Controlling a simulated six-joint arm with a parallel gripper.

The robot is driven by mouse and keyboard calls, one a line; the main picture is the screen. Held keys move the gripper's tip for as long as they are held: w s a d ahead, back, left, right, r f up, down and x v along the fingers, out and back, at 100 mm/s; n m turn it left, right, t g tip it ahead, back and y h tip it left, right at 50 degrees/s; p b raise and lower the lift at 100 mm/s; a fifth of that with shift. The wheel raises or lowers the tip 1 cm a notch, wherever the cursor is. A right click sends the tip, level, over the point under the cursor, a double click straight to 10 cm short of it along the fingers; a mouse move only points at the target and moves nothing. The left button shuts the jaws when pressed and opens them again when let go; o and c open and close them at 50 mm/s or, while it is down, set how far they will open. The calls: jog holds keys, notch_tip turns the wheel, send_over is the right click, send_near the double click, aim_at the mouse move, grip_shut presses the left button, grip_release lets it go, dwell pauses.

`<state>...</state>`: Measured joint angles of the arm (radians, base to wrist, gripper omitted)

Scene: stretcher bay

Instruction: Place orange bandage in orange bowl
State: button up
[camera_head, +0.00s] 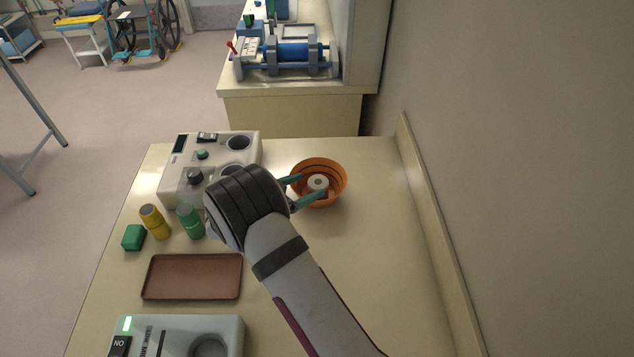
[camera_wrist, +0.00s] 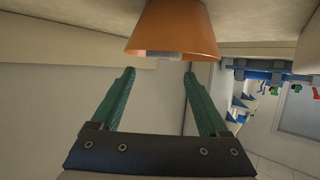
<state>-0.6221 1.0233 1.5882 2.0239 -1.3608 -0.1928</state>
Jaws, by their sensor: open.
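The orange bowl (camera_head: 340,172) stands on the counter right of the beige console, and its outer wall shows in the wrist view (camera_wrist: 176,28). A pale roll with a dark centre hole (camera_head: 318,183) is inside the bowl in the head view. Its top looks white, and I cannot tell whether its side is orange. A pale edge of it shows at the bowl's rim in the wrist view (camera_wrist: 165,55). My gripper (camera_head: 312,184) is open at the bowl's near left side, its teal fingers apart, also in the wrist view (camera_wrist: 159,72). Nothing is between the fingertips there.
A beige console (camera_head: 170,180) stands left of the bowl. Yellow (camera_head: 154,222) and green (camera_head: 190,222) cylinders and a green block (camera_head: 134,237) stand at left. A brown tray (camera_head: 192,277) lies nearer, above another device (camera_head: 180,340). The counter right of my arm is clear up to the wall.

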jog(key=v, duration=0.7)
jog(key=w+r+t+y, duration=0.2)
jog(key=w+r+y, duration=0.4)
jog(key=r+y, duration=0.15)
jog(key=s+r+n+g+y, duration=0.3)
jog(key=s+r+y, duration=0.35)
jog(key=s, duration=0.25)
jog(key=s+d+f+g+h, duration=0.1)
jog(key=s+d+g, duration=0.2)
jog(key=s, duration=0.7)
jog(key=s+d+g, duration=0.3)
jog(key=s+d, duration=0.2)
jog(key=s, duration=0.5)
jog(key=s+d+f+g+h, duration=0.1)
jog(key=s+d, duration=0.3)
jog(key=s, duration=0.6)
jog(key=shift+f+g+h, duration=0.3)
jog(key=shift+g, duration=0.6)
